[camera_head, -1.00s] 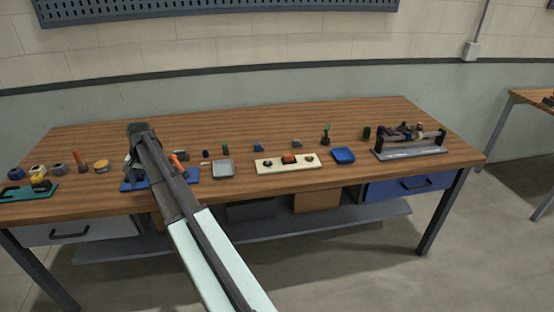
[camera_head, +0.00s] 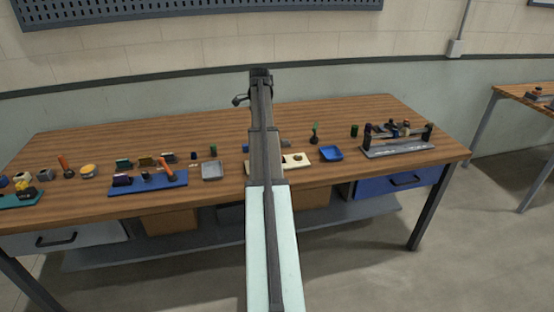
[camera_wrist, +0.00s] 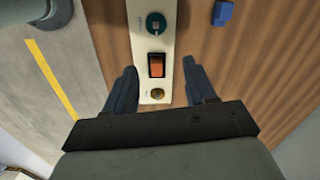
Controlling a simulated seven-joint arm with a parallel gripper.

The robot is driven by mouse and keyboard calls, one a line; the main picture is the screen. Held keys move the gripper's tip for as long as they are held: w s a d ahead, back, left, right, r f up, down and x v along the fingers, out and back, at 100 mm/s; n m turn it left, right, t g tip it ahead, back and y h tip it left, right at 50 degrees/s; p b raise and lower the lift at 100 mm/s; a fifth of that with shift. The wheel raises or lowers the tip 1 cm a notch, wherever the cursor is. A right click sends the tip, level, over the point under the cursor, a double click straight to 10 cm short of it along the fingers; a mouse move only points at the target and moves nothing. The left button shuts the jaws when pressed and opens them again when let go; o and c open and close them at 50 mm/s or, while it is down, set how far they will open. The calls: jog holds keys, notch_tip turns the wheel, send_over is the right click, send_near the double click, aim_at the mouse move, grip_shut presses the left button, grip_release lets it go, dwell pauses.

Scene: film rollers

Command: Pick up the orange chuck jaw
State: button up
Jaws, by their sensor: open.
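In the wrist view an orange block (camera_wrist: 156,66), set in a dark surround, sits in the middle of a long off-white plate (camera_wrist: 152,42). It is the orange piece nearest my gripper; I cannot tell for sure that it is the chuck jaw. My gripper (camera_wrist: 160,66) is open and empty, its two dark fingers on either side of the plate and pointing toward the block, with no contact visible. In the head view my gripper (camera_head: 260,74) is raised over the table, and my arm hides the block and most of the plate (camera_head: 290,165).
A green round piece (camera_wrist: 155,23) and a brass round piece (camera_wrist: 157,94) sit on the plate beside the block. A blue tray (camera_head: 331,153) lies right, a grey tray (camera_head: 212,172) left. A blue holder (camera_head: 130,187) bears an orange rod (camera_head: 166,167). A roller stand (camera_head: 398,150) stands far right.

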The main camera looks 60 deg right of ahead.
jog(key=s+d+r+m, duration=0.1)
jog(key=s+d+m, duration=0.1)
jog(key=s+d, duration=0.3)
jog(key=f, duration=0.8)
jog(key=shift+s+a, duration=0.25)
jog(key=shift+a, duration=0.15)
jog(key=shift+w+d+f, duration=0.1)
jog(key=shift+f, duration=1.25)
jog(key=shift+w+f, duration=0.1)
jog(key=shift+f, duration=1.25)
jog(key=shift+c, duration=0.3)
grip_shut()
